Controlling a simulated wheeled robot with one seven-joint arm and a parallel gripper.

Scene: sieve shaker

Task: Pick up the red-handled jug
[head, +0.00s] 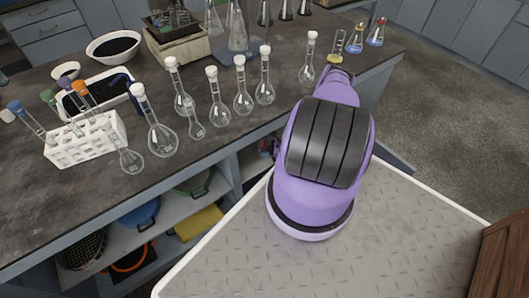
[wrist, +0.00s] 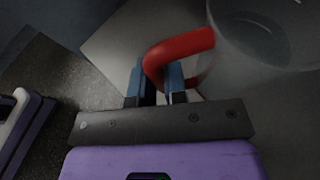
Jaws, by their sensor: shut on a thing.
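The jug (wrist: 262,48) is a clear, greyish vessel at the upper right of the wrist view, partly cut off by the frame. Its red handle (wrist: 186,44) curves left and down from the body. My gripper (wrist: 156,76) has its two blue fingers on either side of the lower part of this handle and is shut on it. In the head view my purple arm covers the gripper, and I cannot make out the jug there.
A dark bench carries several stoppered flasks (head: 219,115), a white rack of tubes (head: 87,143), a balance (head: 178,45) and a white bowl (head: 113,45). Open shelves below hold a blue container (head: 139,214) and a yellow item (head: 199,223). Grey floor is clear at the right.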

